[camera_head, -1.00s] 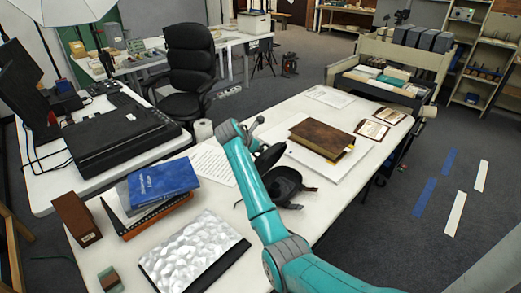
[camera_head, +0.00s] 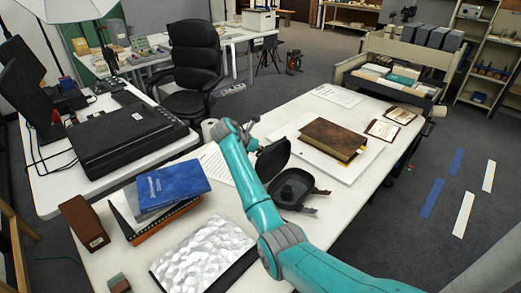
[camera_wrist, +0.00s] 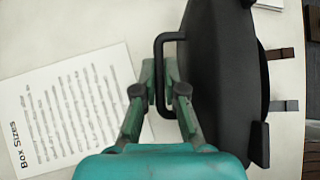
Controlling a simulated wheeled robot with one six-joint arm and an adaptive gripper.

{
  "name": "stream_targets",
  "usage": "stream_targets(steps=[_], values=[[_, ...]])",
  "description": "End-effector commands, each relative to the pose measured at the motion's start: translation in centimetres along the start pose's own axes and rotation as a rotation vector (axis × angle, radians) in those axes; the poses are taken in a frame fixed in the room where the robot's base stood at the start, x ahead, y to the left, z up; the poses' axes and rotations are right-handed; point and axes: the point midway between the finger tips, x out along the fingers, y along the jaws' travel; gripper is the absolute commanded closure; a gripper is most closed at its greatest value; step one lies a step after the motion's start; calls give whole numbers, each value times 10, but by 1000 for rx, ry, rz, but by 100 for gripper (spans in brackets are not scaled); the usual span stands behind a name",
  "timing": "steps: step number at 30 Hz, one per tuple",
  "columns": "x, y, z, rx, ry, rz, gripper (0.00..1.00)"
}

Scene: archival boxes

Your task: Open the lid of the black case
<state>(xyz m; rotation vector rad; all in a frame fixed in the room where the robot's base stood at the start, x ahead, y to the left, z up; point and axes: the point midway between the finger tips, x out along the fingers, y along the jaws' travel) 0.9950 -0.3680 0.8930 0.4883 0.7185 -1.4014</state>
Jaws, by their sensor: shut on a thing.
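The black case (camera_head: 294,190) lies open on the white table in the head view, with its dark hollow inside showing. Its lid (camera_head: 273,158) is tilted up at the far-left side of the base, partly behind my arm. In the wrist view the lid (camera_wrist: 215,75) fills the right half, with its black loop handle (camera_wrist: 160,80) at the left. My gripper (camera_wrist: 160,68) is shut on the handle, one green finger on each side. In the head view my arm hides the gripper's fingers.
A printed sheet (camera_wrist: 70,110) lies left of the gripper. A brown book (camera_head: 332,138) on a white board is behind and right of the case. A blue book (camera_head: 172,184) and a silver textured panel (camera_head: 203,250) lie left of my arm.

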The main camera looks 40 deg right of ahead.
Motion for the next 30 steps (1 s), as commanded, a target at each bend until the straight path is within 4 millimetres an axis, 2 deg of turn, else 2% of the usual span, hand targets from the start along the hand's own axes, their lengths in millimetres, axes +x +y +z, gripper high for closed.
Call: stream_targets(steps=[5, 6, 7, 18, 23, 30], values=[[0, 0, -1, -1, 1, 0, 100], [0, 0, -1, -1, 1, 0, 81], [0, 0, -1, -1, 1, 0, 79], [-4, 0, 0, 0, -1, 1, 79], [-25, 1, 0, 0, -2, 3, 79], [-73, 1, 0, -1, -1, 4, 79]])
